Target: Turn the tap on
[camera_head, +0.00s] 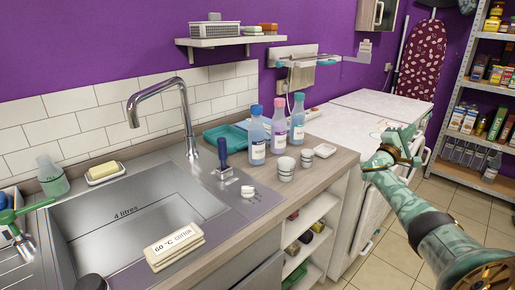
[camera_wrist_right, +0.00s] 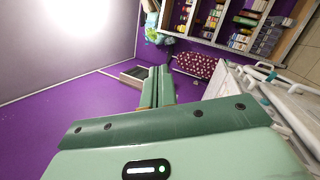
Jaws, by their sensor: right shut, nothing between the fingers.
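The silver tap (camera_head: 160,92) has a tall curved spout that reaches over the steel sink (camera_head: 130,215) in the head view. A dark blue upright handle (camera_head: 222,153) stands on the sink's edge right of the tap's base; I cannot tell if it belongs to the tap. A small white knob-like piece (camera_head: 248,191) sits just in front of it. My right gripper (camera_head: 393,148) is far right of the tap, beyond the counter's right side. Its fingers are together and empty in the right wrist view (camera_wrist_right: 157,86). No water shows at the spout.
Several bottles (camera_head: 278,125) and two small cups (camera_head: 286,168) stand on the counter right of the tap. A white appliance (camera_head: 350,125) stands between the counter and my right arm. A stocked shelf (camera_head: 487,110) is far right.

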